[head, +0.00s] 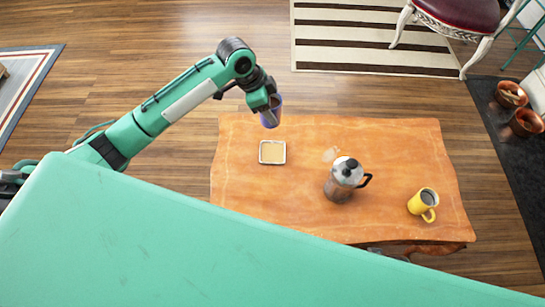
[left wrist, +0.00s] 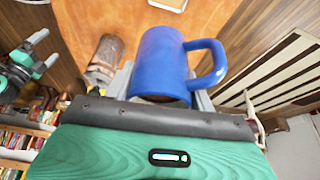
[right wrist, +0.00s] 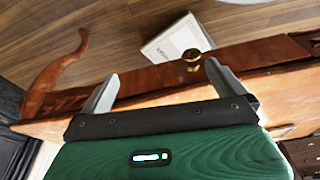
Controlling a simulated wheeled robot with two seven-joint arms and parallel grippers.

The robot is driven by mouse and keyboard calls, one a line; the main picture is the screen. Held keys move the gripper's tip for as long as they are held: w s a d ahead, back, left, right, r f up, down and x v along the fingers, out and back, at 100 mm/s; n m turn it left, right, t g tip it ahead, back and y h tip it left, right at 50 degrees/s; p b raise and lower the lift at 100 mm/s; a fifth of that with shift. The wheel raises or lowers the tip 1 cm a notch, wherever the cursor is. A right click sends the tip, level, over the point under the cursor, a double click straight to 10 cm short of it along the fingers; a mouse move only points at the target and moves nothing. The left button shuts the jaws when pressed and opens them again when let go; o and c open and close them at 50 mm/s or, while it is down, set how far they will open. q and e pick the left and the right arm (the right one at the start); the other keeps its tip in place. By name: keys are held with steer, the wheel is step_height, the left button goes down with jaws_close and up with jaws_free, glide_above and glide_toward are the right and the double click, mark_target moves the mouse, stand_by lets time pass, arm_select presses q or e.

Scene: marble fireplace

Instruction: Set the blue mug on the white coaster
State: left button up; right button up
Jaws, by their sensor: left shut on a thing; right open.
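The blue mug (head: 272,113) is held by my left gripper (head: 267,104) above the back edge of the table. In the left wrist view the mug (left wrist: 162,62) sits between the fingers, its handle to the right. The white coaster (head: 272,152) is a small square with a pale rim and tan middle, lying bare on the table's left part. In the head view the mug is above it in the picture, apart from it. A corner of the coaster (left wrist: 168,4) shows at the top of the left wrist view. My right gripper (right wrist: 162,88) is open and empty near the table edge.
A moka pot (head: 342,180) stands right of the coaster on the wooden table (head: 235,195). A yellow mug (head: 423,203) stands farther right. Tabletop around the coaster is clear. In the right wrist view a white box (right wrist: 178,40) and a brass knob (right wrist: 192,59) show by the table.

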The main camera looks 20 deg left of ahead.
arm_select(q)
steer(key=shift+w+d+m+b, duration=0.15)
steer(key=shift+w+m+b, duration=0.15)
steer(key=shift+w+m, duration=0.15)
steer(key=shift+f, duration=0.25)
steer(key=b, duration=0.3)
glide_above(272, 152)
step_height(272, 152, down, 19)
steer(key=shift+d+r, duration=0.1)
steer(key=shift+f, duration=0.25)
steer(key=o, duration=1.3)
steer(key=shift+f, duration=0.1)
steer(key=shift+s, duration=0.1)
arm_select(e)
step_height(272, 152, up, 9)
steer(key=shift+s+t, duration=0.3)
steer(key=shift+t, duration=0.1)
steer(key=shift+d, duration=0.1)
